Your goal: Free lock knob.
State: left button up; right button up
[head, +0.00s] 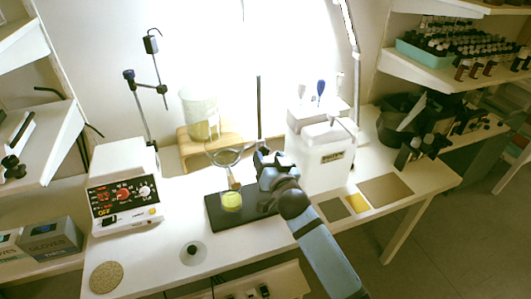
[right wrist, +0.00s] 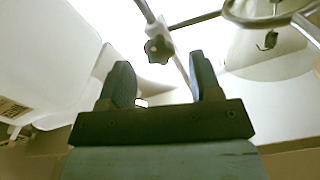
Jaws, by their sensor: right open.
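The dark lobed lock knob (right wrist: 158,48) sits on a small clamp on a metal rod in the right wrist view. It shows between and just beyond the fingertips of my right gripper (right wrist: 160,78), which is open with nothing between its fingers. In the head view my right gripper (head: 266,158) is beside the upright stand rod (head: 259,105) and hides the clamp and knob. A metal ring (head: 228,157) is left of it, and also shows at upper right in the right wrist view (right wrist: 270,20). My left gripper is out of view.
A yellow-filled glass (head: 231,202) is on the dark stand base (head: 217,214). A white container (head: 322,160) stands close right of the gripper. A wooden riser (head: 215,145) with a beaker (head: 199,115) is behind. A control box (head: 125,190) stands left.

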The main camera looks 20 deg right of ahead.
aim_at(265, 152)
jog(key=w, duration=0.2)
jog(key=shift+w, duration=0.4)
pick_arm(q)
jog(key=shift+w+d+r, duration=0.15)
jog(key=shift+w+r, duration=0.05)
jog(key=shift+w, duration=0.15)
pick_arm(e)
jog(key=shift+w, duration=0.1)
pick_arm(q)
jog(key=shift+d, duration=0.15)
pick_arm(e)
jog(key=shift+c, duration=0.5)
jog(key=c, duration=0.8)
jog(key=shift+c, duration=0.2)
